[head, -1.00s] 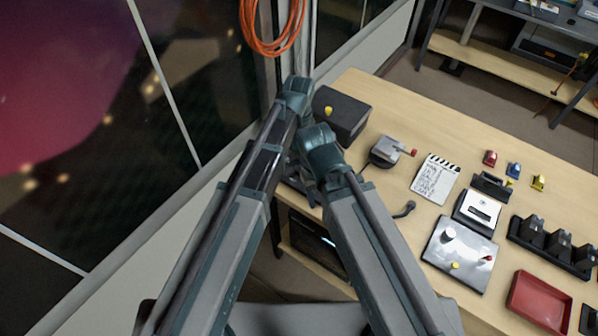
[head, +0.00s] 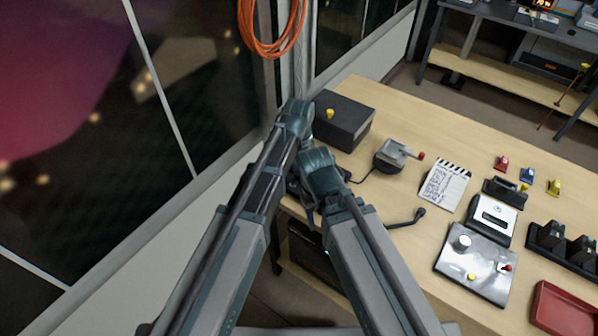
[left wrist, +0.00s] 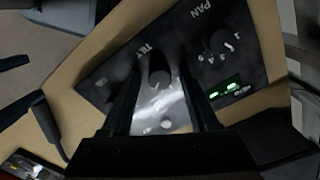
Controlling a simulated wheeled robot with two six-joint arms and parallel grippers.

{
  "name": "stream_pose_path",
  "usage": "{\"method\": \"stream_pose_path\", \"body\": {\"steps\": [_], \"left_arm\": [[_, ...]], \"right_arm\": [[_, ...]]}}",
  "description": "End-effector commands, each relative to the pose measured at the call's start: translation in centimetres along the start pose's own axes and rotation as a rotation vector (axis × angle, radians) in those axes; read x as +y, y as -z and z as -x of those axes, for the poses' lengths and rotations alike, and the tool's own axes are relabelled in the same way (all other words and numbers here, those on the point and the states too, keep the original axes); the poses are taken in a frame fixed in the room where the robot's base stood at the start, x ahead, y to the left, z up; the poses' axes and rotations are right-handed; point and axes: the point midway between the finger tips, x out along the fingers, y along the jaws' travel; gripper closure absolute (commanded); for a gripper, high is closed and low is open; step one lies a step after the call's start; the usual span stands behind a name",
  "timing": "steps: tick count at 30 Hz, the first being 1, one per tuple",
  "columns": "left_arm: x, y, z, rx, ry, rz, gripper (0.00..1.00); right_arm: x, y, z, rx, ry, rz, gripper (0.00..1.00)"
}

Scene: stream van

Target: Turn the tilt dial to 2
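In the left wrist view, a dark control panel lies on the wooden desk with the labels TILT and PAN. The tilt dial (left wrist: 160,78) is a dark round knob beside the TILT label. My left gripper (left wrist: 162,75) is open over the panel, one finger on each side of the tilt dial. I cannot tell whether they touch it. The dial's number marks are washed out by glare or hidden. The pan dial (left wrist: 221,41) sits to the right, with a lit green display (left wrist: 226,90) below it. In the head view my arm links hide most of the panel. My right gripper is not seen.
On the desk (head: 400,115) are a black box with a yellow knob (head: 343,121), a grey device with a red-tipped lever (head: 395,156), a clapperboard (head: 445,186), a silver panel (head: 478,262) and a red tray (head: 566,309). A window wall stands close on the left.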

Motion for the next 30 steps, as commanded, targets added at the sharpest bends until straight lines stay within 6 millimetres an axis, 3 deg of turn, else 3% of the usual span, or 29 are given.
{"method": "stream_pose_path", "body": {"steps": [1, 9, 20, 30], "left_arm": [[0.00, 0.00, 0.00, 0.000, 0.000, 0.000, 0.50], [0.00, 0.00, 0.00, 0.000, 0.000, 0.000, 0.99], [0.00, 0.00, -0.01, 0.000, 0.000, 0.026, 1.00], [0.00, 0.01, -0.01, 0.000, 0.000, 0.248, 1.00]], "right_arm": [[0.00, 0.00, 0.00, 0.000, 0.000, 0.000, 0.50], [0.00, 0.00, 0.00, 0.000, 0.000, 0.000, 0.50], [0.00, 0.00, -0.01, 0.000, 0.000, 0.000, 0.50], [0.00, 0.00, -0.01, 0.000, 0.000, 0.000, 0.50]]}}
